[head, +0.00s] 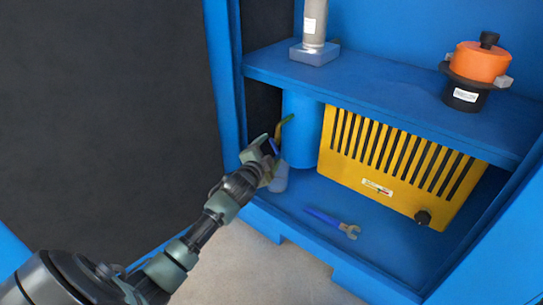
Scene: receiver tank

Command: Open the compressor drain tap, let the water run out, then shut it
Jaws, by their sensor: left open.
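A blue upright tank (303,130) stands at the left inside the blue cabinet, under the shelf. My left gripper (272,150) is open at the tank's lower left side. A small yellow-green lever-like part (286,121) shows just above the gripper; I cannot tell whether it is the tap handle. The tap body is not clear, and the gripper hides part of this area. A grey-blue container (279,178) stands below the gripper, partly hidden by it. No running water can be made out. My right gripper is not in view.
A blue-handled wrench (335,222) lies on the cabinet floor. The shelf (385,90) above holds a grey cylinder on a blue base (314,54) and an orange-and-black unit (480,62).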

